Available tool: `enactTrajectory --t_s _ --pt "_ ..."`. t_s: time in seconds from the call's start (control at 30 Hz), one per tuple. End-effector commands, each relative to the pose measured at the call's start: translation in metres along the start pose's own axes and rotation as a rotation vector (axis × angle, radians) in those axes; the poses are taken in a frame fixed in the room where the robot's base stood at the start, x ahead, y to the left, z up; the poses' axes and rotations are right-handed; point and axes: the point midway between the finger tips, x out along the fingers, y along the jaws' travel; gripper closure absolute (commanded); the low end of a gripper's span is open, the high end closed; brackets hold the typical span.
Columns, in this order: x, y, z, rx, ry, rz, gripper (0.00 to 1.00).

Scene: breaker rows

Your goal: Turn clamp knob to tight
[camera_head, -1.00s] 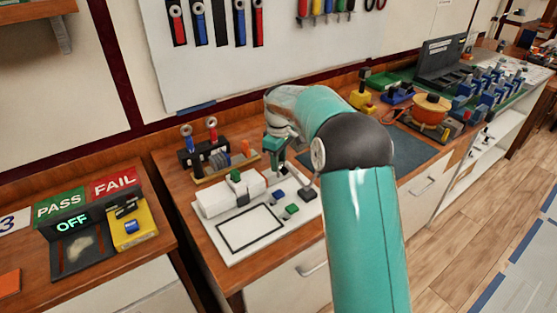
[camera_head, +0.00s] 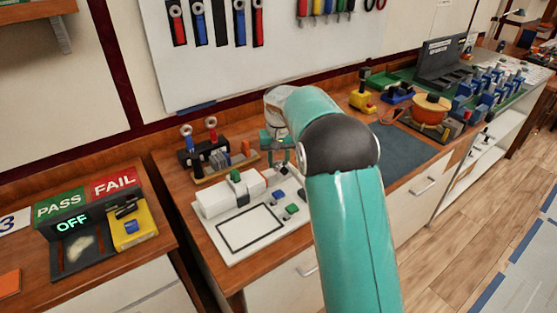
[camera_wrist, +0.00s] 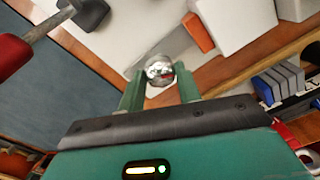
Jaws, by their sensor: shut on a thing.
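My gripper (camera_wrist: 160,84) is shut on a shiny round metal piece (camera_wrist: 158,68), which looks like the clamp knob. It sits between the tips of the two green fingers in the wrist view. In the head view my gripper (camera_head: 280,165) points down over the back right of the white fixture plate (camera_head: 290,225). The knob cannot be made out there. The fixture carries a white block (camera_head: 215,199) with a green and dark clamp (camera_head: 237,178) across it. A red-handled metal rod (camera_wrist: 15,55) lies left in the wrist view, close to a dark block (camera_wrist: 88,15).
Small blue (camera_head: 278,197) and green (camera_head: 291,208) blocks are on the plate. A tool rack (camera_head: 204,155) stands close behind it. A dark mat (camera_head: 400,150) lies to the right. A test box reading OFF (camera_head: 75,235) stands on the left bench.

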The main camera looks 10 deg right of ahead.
Motion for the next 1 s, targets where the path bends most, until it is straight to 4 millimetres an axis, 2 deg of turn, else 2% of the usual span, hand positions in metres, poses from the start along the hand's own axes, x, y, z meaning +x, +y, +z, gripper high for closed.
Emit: enactTrajectory --t_s 0.4,0.93,0.97,1.0 --pt "-0.0018 -0.0002 -0.0004 0.203 0.002 -0.001 0.89" --pt "-0.0019 0.0002 -0.0004 0.229 0.003 0.0 0.89" --pt "-0.0019 0.0002 -0.0004 0.229 0.003 0.0 0.62" --pt "-0.0018 0.0001 -0.0004 0.229 0.002 0.0 0.55"
